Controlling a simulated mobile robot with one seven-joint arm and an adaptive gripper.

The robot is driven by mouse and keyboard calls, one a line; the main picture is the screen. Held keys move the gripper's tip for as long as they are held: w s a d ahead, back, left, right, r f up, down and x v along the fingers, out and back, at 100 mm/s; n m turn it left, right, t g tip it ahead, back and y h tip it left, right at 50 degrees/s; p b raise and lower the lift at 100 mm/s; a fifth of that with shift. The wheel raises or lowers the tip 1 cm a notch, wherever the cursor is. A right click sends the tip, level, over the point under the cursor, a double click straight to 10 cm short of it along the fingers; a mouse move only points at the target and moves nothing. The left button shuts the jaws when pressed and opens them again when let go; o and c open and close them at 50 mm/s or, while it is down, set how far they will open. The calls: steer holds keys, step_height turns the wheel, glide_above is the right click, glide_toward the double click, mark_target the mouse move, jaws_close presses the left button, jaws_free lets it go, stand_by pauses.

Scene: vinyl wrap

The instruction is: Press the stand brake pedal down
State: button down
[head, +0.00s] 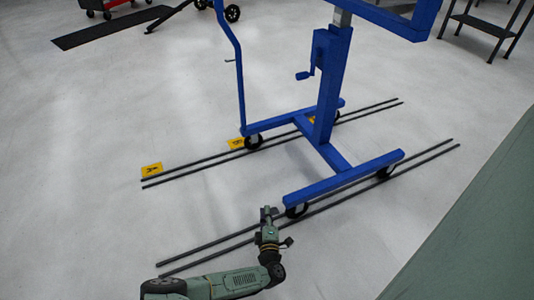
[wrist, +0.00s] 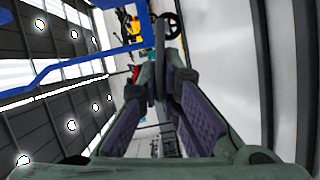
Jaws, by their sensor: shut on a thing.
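The blue stand (head: 326,95) stands on the floor with its wheels along dark rails. Its near caster (head: 297,210) is at the front end of the near foot. My gripper (head: 268,212) is low down, just left of that caster. In the wrist view my gripper (wrist: 165,75) has its fingers close together around a dark, thin upright piece (wrist: 160,38). This piece looks like the brake pedal, but its shape is mostly hidden by the fingers. The pedal cannot be made out apart from the gripper in the head view.
Near rails (head: 210,245) and far rails (head: 190,172) run across the floor, with yellow markers (head: 152,169) by the far pair. A green surface (head: 470,220) fills the lower right. A black shelf (head: 490,28) stands at the back right. Open floor lies left.

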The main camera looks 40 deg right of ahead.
steer(key=shift+s+f+n+t+h+b, duration=0.1)
steer(key=shift+f+n+t+h+b, duration=0.35)
steer(key=shift+n, duration=0.65)
steer(key=shift+f, duration=0.1)
steer(key=c, duration=1.8)
jaws_free()
steer(key=shift+a, duration=0.1)
steer(key=v, duration=0.7)
steer(key=shift+s+a, duration=0.15)
